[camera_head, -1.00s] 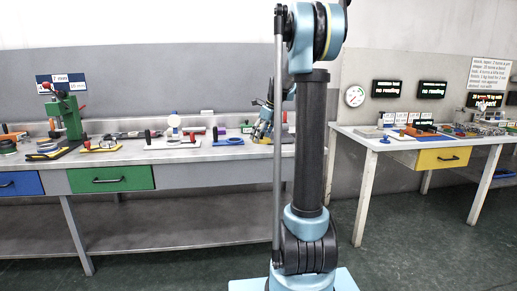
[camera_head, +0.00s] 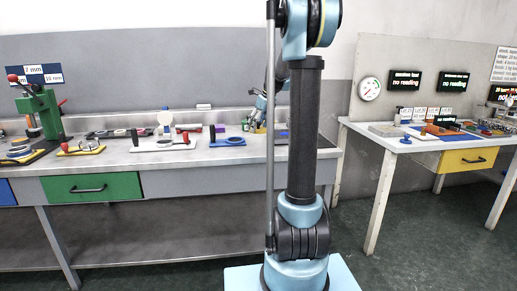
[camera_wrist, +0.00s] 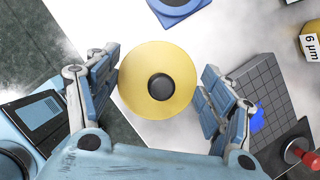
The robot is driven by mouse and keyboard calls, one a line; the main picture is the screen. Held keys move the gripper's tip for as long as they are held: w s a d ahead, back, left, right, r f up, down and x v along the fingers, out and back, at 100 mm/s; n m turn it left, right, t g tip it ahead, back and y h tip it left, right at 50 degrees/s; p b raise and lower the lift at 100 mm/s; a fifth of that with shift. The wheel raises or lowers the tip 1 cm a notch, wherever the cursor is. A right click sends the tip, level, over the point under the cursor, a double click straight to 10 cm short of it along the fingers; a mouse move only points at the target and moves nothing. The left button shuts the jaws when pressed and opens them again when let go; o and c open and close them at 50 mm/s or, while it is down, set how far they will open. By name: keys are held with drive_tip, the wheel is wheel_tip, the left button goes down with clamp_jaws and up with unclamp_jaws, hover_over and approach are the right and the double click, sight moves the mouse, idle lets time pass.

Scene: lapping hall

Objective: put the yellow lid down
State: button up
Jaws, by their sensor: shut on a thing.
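The yellow lid (camera_wrist: 135,80) is a round disc with a dark knob in its middle. In the wrist view it sits between the fingers of my gripper (camera_wrist: 158,88), which are shut on its left and right sides. A pale bench surface lies beyond it; I cannot tell the gap between the lid and that surface. In the head view my gripper (camera_head: 257,113) is over the right part of the long grey bench (camera_head: 120,163), partly behind my arm. The lid cannot be made out there.
In the wrist view, a grey gridded plate (camera_wrist: 262,82) lies right of the lid, a blue piece (camera_wrist: 180,8) above, and a red-knobbed tool (camera_wrist: 300,155) lower right. The bench edge and dark floor show at left. A green press (camera_head: 42,112) stands on the bench at far left.

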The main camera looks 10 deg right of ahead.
sight(260, 129)
drive_tip(key=f, duration=0.5)
drive_tip(key=shift+w+d, duration=0.1)
drive_tip(key=shift+d, duration=0.1)
drive_tip(key=shift+f, duration=2.15)
drive_tip(key=o, duration=1)
